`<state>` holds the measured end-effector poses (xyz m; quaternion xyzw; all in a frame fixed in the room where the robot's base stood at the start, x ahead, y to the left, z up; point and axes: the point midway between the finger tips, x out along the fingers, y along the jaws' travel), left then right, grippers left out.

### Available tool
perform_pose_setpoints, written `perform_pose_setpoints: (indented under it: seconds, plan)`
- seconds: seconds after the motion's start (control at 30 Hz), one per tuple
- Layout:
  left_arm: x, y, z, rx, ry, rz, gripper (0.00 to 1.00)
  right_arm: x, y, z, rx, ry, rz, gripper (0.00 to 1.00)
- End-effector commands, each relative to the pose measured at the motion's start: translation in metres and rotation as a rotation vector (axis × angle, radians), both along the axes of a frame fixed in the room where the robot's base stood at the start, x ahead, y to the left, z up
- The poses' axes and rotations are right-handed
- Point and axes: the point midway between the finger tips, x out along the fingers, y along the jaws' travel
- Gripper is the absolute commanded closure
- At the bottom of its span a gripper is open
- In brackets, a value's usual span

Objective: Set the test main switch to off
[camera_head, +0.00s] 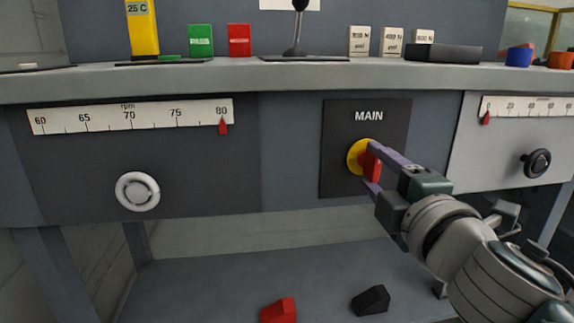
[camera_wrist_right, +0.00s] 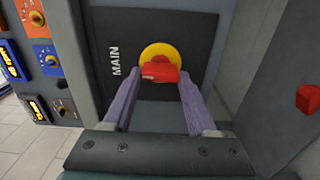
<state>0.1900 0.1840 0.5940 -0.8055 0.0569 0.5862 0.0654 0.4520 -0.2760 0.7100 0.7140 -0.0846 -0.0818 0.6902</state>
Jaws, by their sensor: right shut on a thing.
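The main switch has a red handle (camera_head: 374,167) on a yellow round base (camera_head: 354,156), mounted on a dark plate (camera_head: 337,130) lettered MAIN. The handle stands roughly upright relative to the lettering. My right gripper (camera_head: 370,169) is shut on the handle, with one purple finger at its upper end and one at its lower end. In the right wrist view the red handle (camera_wrist_right: 160,74) lies between the two fingers, in front of the yellow base (camera_wrist_right: 157,52). No on or off marks can be read. My left gripper is not in view.
A scale with a white knob (camera_head: 138,192) is left of the switch; another with a black knob (camera_head: 537,163) is right. The bench top (camera_head: 300,73) above holds a lever (camera_head: 298,35) and several blocks. A red block (camera_head: 280,310) and a black block (camera_head: 371,299) lie below.

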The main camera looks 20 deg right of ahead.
Motion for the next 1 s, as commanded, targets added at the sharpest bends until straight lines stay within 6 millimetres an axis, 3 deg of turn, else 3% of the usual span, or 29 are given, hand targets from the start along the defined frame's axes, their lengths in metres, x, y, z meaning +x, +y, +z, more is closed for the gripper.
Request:
perform_pose_setpoints:
  seconds: [0.57, 0.6, 0.83, 1.0]
  plan:
    - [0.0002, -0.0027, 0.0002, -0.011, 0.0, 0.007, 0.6, 0.0, -0.0002, 0.0004, -0.034, 0.007, 0.0, 0.98]
    - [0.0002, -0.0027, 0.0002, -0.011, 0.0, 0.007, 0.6, 0.0001, -0.0001, 0.0004, -0.034, 0.007, 0.0, 0.4]
    - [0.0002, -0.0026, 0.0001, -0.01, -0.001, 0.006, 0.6, 0.0001, -0.0001, 0.0002, -0.033, 0.007, 0.0, 0.15]
    - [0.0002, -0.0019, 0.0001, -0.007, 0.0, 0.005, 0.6, 0.0, -0.0001, 0.0001, -0.033, 0.008, 0.0, 0.12]
